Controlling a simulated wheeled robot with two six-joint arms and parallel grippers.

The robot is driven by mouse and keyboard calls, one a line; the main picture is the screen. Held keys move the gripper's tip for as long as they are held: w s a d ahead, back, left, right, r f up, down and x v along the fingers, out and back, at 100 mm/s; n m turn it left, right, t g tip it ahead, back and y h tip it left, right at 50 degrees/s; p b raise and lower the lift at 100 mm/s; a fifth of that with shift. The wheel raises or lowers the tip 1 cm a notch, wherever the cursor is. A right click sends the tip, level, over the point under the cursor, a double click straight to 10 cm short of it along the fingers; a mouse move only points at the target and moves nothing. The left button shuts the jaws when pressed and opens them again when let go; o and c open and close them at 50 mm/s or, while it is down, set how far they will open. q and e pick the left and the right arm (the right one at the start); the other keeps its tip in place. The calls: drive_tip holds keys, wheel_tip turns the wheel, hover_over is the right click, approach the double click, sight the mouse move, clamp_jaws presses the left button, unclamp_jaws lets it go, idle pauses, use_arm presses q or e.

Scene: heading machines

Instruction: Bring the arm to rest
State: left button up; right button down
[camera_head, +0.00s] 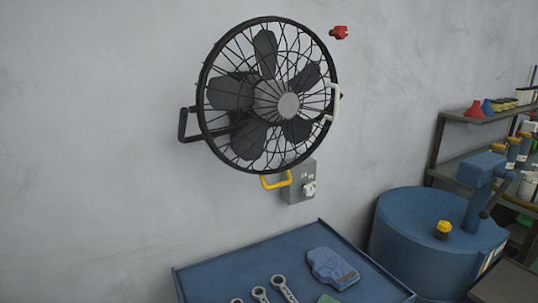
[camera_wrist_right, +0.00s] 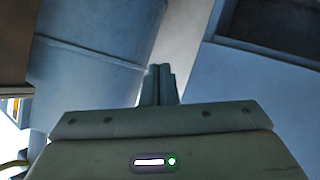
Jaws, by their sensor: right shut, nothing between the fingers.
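My right gripper (camera_wrist_right: 159,72) shows in the right wrist view. Its two fingers are together with nothing between them. No arm or gripper of mine shows in the head view, so my left gripper is out of sight.
A black wall fan (camera_head: 268,95) hangs above a grey switch box (camera_head: 300,183). A blue tray table (camera_head: 230,270) below holds several wrenches (camera_head: 285,288) and a blue object (camera_head: 331,267). A blue round machine (camera_head: 410,240) stands at right beside shelves (camera_head: 470,116). Bare wall lies left.

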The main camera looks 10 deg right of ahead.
drive_tip(key=s+a+f+m+g, duration=0.1)
drive_tip(key=s+a+f+g, duration=0.2)
drive_tip(key=s+a+f, duration=0.5)
drive_tip(key=s+a+f+g, duration=0.2)
drive_tip(key=s+f, duration=0.5)
drive_tip(key=s, duration=0.5)
drive_tip(key=s+a+f+m+g, duration=0.1)
drive_tip(key=s+a+f+g, duration=0.2)
drive_tip(key=s+a+f, duration=0.5)
drive_tip(key=s+a+f+g, duration=0.1)
drive_tip(key=s+a, duration=0.1)
drive_tip(key=s, duration=0.6)
drive_tip(key=s+a+f+g+y, duration=0.1)
drive_tip(key=s+a+g, duration=0.1)
drive_tip(key=s, duration=0.6)
drive_tip(key=shift+a+f+m, duration=0.2)
drive_tip(key=shift+a+m, duration=0.1)
drive_tip(key=shift+a, duration=0.3)
